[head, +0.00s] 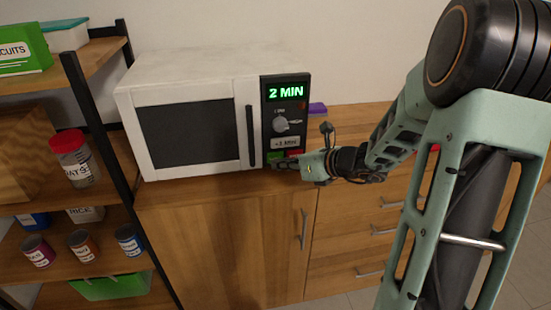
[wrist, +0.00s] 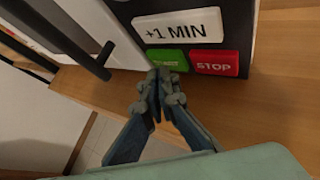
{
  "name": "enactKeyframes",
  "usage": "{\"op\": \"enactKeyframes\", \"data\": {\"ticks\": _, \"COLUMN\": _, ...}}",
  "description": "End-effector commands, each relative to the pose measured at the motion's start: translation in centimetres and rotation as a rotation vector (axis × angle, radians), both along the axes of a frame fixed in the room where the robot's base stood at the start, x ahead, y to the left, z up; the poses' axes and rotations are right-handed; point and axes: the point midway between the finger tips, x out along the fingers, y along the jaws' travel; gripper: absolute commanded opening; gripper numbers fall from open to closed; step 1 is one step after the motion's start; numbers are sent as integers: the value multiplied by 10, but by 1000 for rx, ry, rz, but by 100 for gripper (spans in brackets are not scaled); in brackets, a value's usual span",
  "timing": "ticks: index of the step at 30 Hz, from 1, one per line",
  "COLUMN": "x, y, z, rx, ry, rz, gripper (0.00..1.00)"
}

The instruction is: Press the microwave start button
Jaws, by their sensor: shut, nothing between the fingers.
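A white microwave (head: 190,110) with a dark window stands on a wooden cabinet, its door shut. Its black control panel shows a green "2 MIN" display (head: 286,92), a knob (head: 281,123) and a "+1 MIN" button (head: 285,143). The green start button (wrist: 164,60) sits below "+1 MIN", left of the red STOP button (wrist: 214,65) in the wrist view. My gripper (wrist: 162,74) is shut and empty, its fingertips at the lower edge of the green button and covering part of it. I cannot tell whether they touch it. In the head view my gripper (head: 284,165) is at the panel's bottom.
The microwave's dark door handle (wrist: 75,40) stands out left of the panel. A shelf (head: 85,65) with boxes, jars and cans is at the left. The wooden counter (head: 360,115) is mostly clear to the right, with a small purple item (head: 318,109) behind.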

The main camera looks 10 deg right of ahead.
Motion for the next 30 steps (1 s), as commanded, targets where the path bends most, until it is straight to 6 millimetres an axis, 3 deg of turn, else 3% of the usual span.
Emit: {"op": "enactKeyframes", "data": {"ticks": 30, "x": 8, "y": 0, "z": 1, "rx": 0, "ry": -1, "rz": 0, "gripper": 0}}
